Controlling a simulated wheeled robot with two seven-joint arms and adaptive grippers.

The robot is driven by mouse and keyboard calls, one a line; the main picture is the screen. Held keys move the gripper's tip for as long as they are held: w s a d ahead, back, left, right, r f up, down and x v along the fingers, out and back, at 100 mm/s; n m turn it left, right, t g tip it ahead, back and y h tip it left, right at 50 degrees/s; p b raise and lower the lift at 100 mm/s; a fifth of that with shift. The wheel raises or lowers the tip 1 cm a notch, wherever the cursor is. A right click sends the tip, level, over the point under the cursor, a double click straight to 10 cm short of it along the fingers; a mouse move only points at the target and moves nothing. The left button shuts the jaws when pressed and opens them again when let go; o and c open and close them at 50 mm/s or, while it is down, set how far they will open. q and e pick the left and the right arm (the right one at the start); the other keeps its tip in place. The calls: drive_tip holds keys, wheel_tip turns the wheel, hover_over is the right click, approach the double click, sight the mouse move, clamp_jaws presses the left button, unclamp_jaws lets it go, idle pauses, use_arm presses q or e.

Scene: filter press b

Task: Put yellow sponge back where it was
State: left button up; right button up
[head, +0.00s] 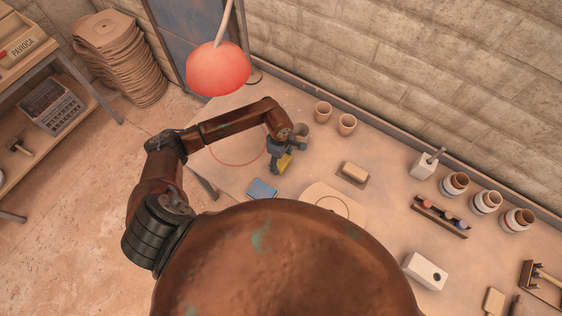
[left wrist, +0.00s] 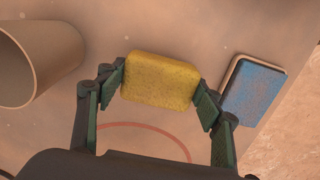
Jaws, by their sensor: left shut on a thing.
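The yellow sponge (left wrist: 160,80) is between the two fingers of my left gripper (left wrist: 158,92) in the left wrist view. The gripper is shut on it. I cannot tell whether the sponge touches the table. A blue sponge (left wrist: 257,90) lies on a pale-rimmed holder to the right in the left wrist view; it also shows in the head view (head: 262,188). My right gripper is not in view.
A red circle (head: 238,147) is marked on the table. Cups (head: 347,124) stand behind the gripper, one close to it. A tan block on a tray (head: 352,174) lies to the right. A red lamp (head: 217,70) hangs over the table's left end. Jars (head: 486,202) stand farther right.

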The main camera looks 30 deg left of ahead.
sight(282, 161)
use_arm(q)
drive_tip(key=shift+f, duration=0.7)
drive_tip(key=shift+f, duration=0.15)
drive_tip(key=o, duration=1.2)
drive_tip(key=r, duration=0.6)
drive_tip(key=shift+w+a+r, duration=0.1)
drive_tip(key=shift+a+r, duration=0.1)
drive_tip(key=shift+r, duration=0.7)
drive_tip(key=shift+d, duration=0.1)
